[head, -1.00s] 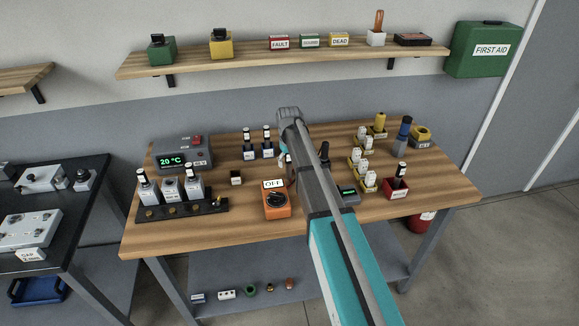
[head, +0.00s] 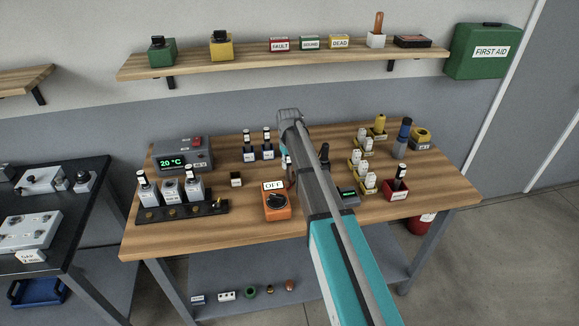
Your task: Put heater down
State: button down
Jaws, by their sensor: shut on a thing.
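My arm reaches over the wooden bench, and its wrist (head: 290,116) is above the middle of the bench. A thin teal and white edge of the wrist shows at its left. The gripper's fingers are hidden behind my arm, and so is anything between them. I cannot make out a heater for certain in the head view. The wooden bench (head: 230,230) is partly covered by my arm.
An orange box (head: 277,207) with a knob and an OFF sign stands left of my arm. A grey 20 °C unit (head: 183,153) and a black rack (head: 182,212) are at left. Several labelled parts and a red holder (head: 396,191) are at right. Bare wood lies between.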

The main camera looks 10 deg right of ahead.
aim_at(289, 164)
jog(key=shift+r, duration=0.15)
notch_tip(289, 164, up, 3)
jog(key=p, duration=0.3)
jog(key=s+d+r+p, duration=0.4)
jog(key=s+r+p, duration=0.5)
jog(key=s, duration=0.4)
jog(key=shift+s+r+p, duration=0.2)
jog(key=shift+r+p, duration=0.15)
jog(key=shift+p, duration=0.2)
jog(key=shift+f, duration=0.15)
notch_tip(289, 164, down, 6)
jog(key=b, duration=0.6)
dwell(0.6)
